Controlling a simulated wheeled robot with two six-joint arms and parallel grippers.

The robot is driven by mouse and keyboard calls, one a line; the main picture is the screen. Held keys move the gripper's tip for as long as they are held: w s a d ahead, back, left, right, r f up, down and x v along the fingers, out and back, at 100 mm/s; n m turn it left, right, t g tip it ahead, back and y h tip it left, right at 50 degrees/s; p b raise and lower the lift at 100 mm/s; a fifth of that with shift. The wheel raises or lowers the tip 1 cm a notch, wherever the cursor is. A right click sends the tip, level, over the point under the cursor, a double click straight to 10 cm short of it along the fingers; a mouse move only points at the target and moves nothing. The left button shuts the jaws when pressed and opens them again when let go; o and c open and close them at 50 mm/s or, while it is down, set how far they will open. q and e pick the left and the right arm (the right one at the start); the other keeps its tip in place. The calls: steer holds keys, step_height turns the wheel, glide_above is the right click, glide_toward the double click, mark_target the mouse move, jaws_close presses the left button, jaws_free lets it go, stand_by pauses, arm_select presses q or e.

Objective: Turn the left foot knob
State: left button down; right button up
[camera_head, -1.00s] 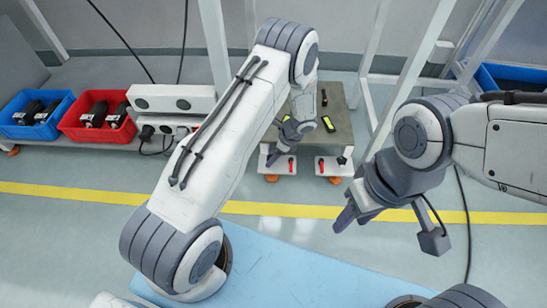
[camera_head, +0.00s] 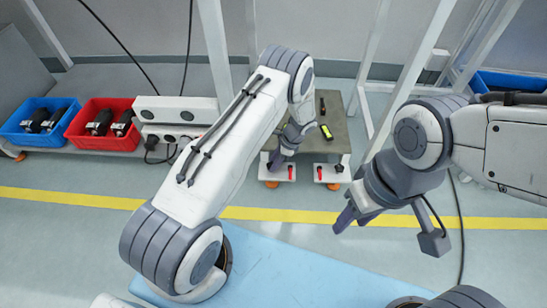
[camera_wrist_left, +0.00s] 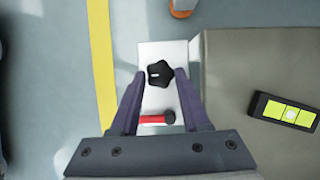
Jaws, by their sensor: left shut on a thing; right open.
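The left foot is a small white plate (camera_head: 277,173) at the front left of the grey-topped stand (camera_head: 338,133). In the left wrist view its black star-shaped knob (camera_wrist_left: 160,73) sits on the white plate (camera_wrist_left: 150,100), with a red-handled part (camera_wrist_left: 157,119) beside it. My left gripper (camera_wrist_left: 161,78) is shut on the knob, one finger on each side. In the head view this gripper (camera_head: 276,160) is over the left foot and hides most of the knob. My right gripper (camera_head: 347,218) is open and empty, well in front of the stand.
A right foot plate (camera_head: 327,174) has a similar red part and black knob. A yellow-green level (camera_head: 326,132) lies on the stand top. Blue (camera_head: 38,122) and red bins (camera_head: 103,124) with black parts stand at left. A yellow floor line (camera_head: 290,214) runs in front.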

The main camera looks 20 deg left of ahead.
arm_select(q)
steer(key=shift+n, duration=0.4)
steer(key=shift+c, duration=1.9)
jaws_free()
steer(key=p+v, duration=0.6)
steer(key=v, duration=0.2)
steer(key=shift+w+r, duration=0.1)
